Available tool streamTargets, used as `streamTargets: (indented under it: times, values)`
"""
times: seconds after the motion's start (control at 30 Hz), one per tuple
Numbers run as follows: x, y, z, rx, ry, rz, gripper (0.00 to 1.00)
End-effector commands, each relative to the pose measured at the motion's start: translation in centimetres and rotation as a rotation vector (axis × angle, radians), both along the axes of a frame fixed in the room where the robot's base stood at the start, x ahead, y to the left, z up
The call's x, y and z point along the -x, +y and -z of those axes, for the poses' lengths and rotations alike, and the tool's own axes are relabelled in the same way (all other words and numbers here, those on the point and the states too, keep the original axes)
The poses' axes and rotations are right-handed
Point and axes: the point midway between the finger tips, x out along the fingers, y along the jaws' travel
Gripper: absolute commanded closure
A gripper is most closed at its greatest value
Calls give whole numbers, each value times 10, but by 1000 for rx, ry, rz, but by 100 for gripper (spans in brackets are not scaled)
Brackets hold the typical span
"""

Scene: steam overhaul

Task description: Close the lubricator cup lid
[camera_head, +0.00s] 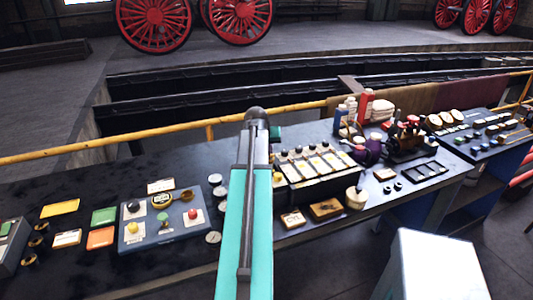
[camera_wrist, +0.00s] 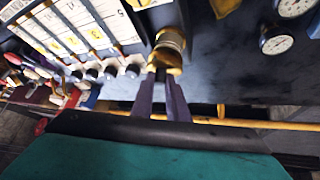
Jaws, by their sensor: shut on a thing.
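The lubricator cup (camera_wrist: 171,38) is a small brass cup on the dark bench, in the upper middle of the wrist view. Its lid (camera_wrist: 166,61) looks like the rounded brass piece on the side toward my gripper; I cannot tell its exact angle. My gripper (camera_wrist: 161,76) has its two dark fingers close together, with the tips at the lid. The jaws are shut on it. In the head view my arm hides the cup, the lid and the fingers.
A box with several pale panels (camera_head: 316,163) stands close beside the cup. Round dials (camera_head: 214,180) lie on the other side. A blue panel with coloured knobs (camera_head: 163,222) is further left. A yellow rail (camera_head: 180,132) runs behind the bench.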

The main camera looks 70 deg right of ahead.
Motion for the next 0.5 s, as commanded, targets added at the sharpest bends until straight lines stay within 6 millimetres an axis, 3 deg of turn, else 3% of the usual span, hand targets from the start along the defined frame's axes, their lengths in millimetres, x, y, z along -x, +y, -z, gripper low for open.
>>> streamTargets:
  times: [0.03, 0.5]
  values:
    - [4, 4, 8, 18, -14, 4, 100]
    - [10, 9, 16, 167, -138, 5, 100]
